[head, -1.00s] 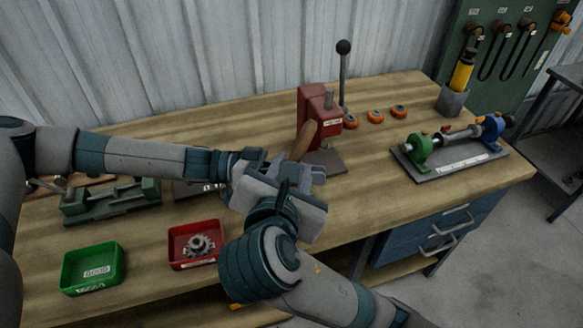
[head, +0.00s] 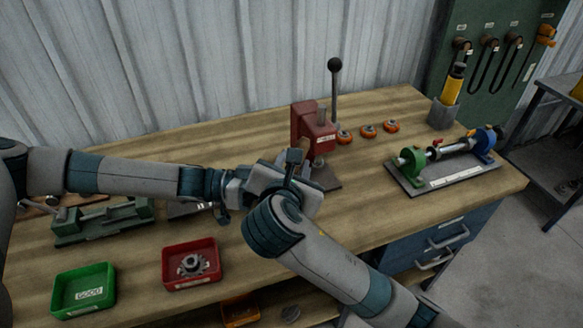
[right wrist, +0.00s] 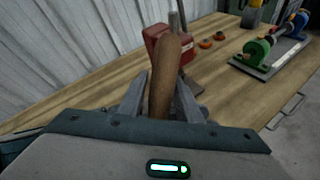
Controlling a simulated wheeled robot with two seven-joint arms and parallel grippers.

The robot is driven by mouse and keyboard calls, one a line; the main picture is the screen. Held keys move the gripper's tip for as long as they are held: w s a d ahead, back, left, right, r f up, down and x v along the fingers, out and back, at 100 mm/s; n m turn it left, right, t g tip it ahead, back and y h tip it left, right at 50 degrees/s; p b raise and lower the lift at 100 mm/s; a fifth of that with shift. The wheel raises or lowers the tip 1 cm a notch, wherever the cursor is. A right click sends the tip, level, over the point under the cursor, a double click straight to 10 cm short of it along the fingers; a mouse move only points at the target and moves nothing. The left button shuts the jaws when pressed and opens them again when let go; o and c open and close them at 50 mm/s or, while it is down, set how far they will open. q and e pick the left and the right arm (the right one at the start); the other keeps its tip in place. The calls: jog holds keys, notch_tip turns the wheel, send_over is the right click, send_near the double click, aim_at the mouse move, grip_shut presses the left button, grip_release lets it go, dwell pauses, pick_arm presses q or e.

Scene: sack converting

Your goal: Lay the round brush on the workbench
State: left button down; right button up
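A brown wooden handle, which I take to be the round brush (right wrist: 167,72), stands up between the fingers of my right gripper (right wrist: 160,103) in the right wrist view. The fingers press in on both sides of it. Its brush end is hidden behind the gripper body. In the head view my right gripper (head: 288,180) is above the middle of the workbench (head: 345,222), in front of the red press, and mostly covers the brush. My left gripper (head: 232,190) is close beside it on the left; its fingers are hidden or too small to read.
A red press (head: 312,130) with a tall lever stands behind. Orange rings (head: 367,131) lie right of it. A fixture (head: 445,165) is at the right. A red tray (head: 190,262) holding a gear and a green tray (head: 84,290) are at the front left.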

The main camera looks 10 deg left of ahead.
jog(key=shift+w, duration=0.15)
grip_shut()
pick_arm(q)
jog(key=c, duration=1.5)
grip_release()
jog(key=shift+o, duration=0.2)
jog(key=shift+a, duration=0.1)
jog(key=a, duration=1.2)
jog(key=shift+s, duration=0.45)
